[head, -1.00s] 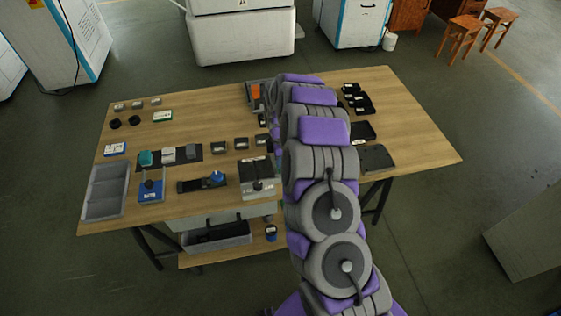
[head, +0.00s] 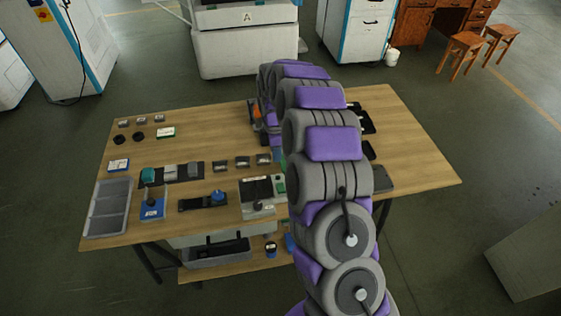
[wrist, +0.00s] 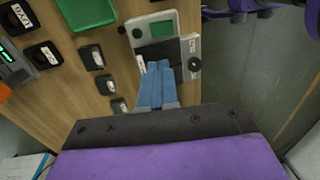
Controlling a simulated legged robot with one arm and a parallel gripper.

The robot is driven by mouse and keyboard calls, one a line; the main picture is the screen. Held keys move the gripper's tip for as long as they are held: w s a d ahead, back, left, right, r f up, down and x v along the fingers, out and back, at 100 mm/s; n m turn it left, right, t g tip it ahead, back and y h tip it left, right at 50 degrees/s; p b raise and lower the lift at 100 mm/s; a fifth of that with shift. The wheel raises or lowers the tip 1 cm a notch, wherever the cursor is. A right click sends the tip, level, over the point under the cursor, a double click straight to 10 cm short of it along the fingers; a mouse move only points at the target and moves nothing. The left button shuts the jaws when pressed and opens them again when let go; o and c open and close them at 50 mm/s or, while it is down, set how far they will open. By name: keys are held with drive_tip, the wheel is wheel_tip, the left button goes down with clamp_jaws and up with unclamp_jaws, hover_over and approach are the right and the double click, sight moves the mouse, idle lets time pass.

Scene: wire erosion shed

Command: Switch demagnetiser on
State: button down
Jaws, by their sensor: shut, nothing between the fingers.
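The likely demagnetiser is a grey box with a dark top (head: 256,190) near the table's front edge. A small black knob (head: 258,205) and a pale label are on its front plate. In the wrist view the box's pale plate (wrist: 190,47) and round black knob (wrist: 195,64) show beyond the fingers. My gripper (wrist: 160,68) is shut and empty, its blue fingers over or beside the dark top, apart from the knob in the picture. I cannot tell whether they touch the box. In the head view my arm hides most of the gripper. The switch's state is unclear.
A green-faced block (wrist: 157,29) stands close beside the box. Several small dark labelled blocks (head: 242,161) sit behind it. A grey tray (head: 88,218) is at the table's left end.

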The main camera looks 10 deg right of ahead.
drive_tip(key=b, duration=0.1)
hover_over(282, 190)
drive_tip(key=w, duration=0.1)
drive_tip(key=f, duration=0.9)
drive_tip(key=shift+a, duration=0.35)
drive_tip(key=f, duration=0.2)
drive_tip(key=d+f+b, duration=0.1)
drive_tip(key=f, duration=0.1)
drive_tip(key=shift+s, duration=0.2)
drive_tip(key=shift+a, duration=0.1)
